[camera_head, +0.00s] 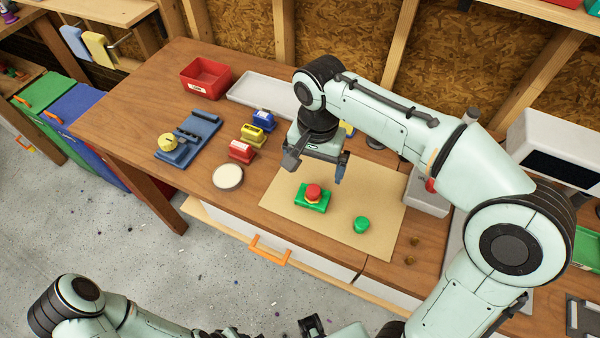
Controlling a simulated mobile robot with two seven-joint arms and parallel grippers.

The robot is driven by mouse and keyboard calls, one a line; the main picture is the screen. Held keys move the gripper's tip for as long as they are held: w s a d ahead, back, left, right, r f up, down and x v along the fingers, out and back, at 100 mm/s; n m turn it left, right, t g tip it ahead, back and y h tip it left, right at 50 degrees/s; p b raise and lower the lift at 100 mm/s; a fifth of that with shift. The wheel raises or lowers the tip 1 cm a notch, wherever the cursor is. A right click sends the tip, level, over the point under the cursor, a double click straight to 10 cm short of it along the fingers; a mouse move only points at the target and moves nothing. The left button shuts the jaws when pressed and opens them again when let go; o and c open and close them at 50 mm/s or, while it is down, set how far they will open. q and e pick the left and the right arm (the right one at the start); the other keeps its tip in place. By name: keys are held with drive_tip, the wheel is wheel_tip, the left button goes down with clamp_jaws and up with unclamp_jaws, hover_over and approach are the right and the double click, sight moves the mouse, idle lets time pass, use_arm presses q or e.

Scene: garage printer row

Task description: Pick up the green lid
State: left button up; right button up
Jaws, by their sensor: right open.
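A small round green lid (361,224) sits on the tan mat (285,205), right of the mat's middle. Left of it on the mat stands a green block (301,203) with a red and yellow round piece (313,192) on top. My right gripper (315,168) is open and empty above the mat's back left part, behind the green block and apart from the lid. My left arm is low at the bottom edge; dark parts of its gripper (312,325) show there, and its jaws are not clear.
Left of the mat are a round white-topped piece (228,177), red (241,152), yellow (252,135) and blue (263,121) blocks, and a blue fixture (198,138). A red bin (206,78) and grey tray (265,92) stand behind. Two small brass pieces (412,250) lie right of the mat.

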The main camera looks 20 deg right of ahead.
sight(313, 190)
drive_tip(key=f, duration=0.2)
drive_tip(key=f+b, duration=0.1)
drive_tip(key=f, duration=0.4)
drive_tip(key=shift+s+f, duration=0.2)
drive_tip(key=shift+s, duration=0.15)
drive_tip(key=f, duration=0.3)
drive_tip(key=w+f, duration=0.1)
drive_tip(key=f, duration=0.1)
drive_tip(key=shift+d+f+b, duration=0.1)
drive_tip(key=shift+f+b, duration=0.2)
drive_tip(key=shift+b, duration=0.05)
use_arm(q)
drive_tip(key=shift+s+f, duration=0.3)
drive_tip(key=shift+f, duration=0.2)
drive_tip(key=shift+s+f, duration=0.25)
drive_tip(key=shift+f, duration=0.25)
use_arm(e)
drive_tip(key=c, duration=0.9)
drive_tip(key=shift+r, duration=0.1)
